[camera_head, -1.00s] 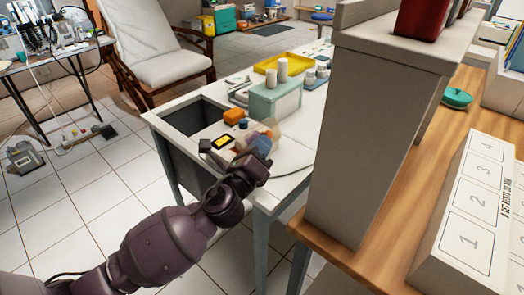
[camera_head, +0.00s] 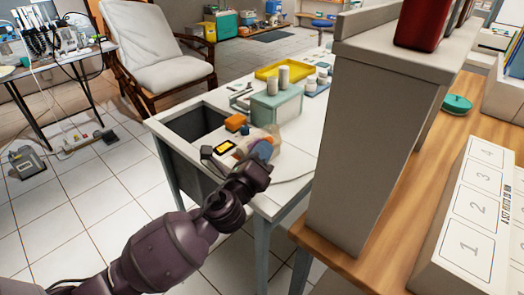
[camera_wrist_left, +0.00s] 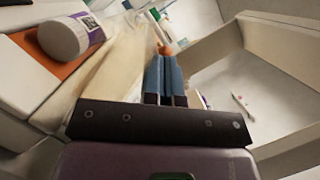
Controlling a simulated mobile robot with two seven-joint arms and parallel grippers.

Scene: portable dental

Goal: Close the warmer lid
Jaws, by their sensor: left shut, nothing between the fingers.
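I cannot clearly make out the warmer or its lid. A pale translucent piece (camera_head: 272,134) stands on the white table, right at my left gripper (camera_head: 262,152); it may be the lid, but I cannot tell. In the left wrist view a pale translucent sheet (camera_wrist_left: 100,75) slants beside the shut blue-grey fingers (camera_wrist_left: 165,75). I cannot tell whether they touch it. A small orange tip shows just beyond them (camera_wrist_left: 166,49). The left gripper is shut and empty. My right gripper is not in view.
The table has a dark recess at left. A tall grey shelf panel (camera_head: 355,145) stands close on the right.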

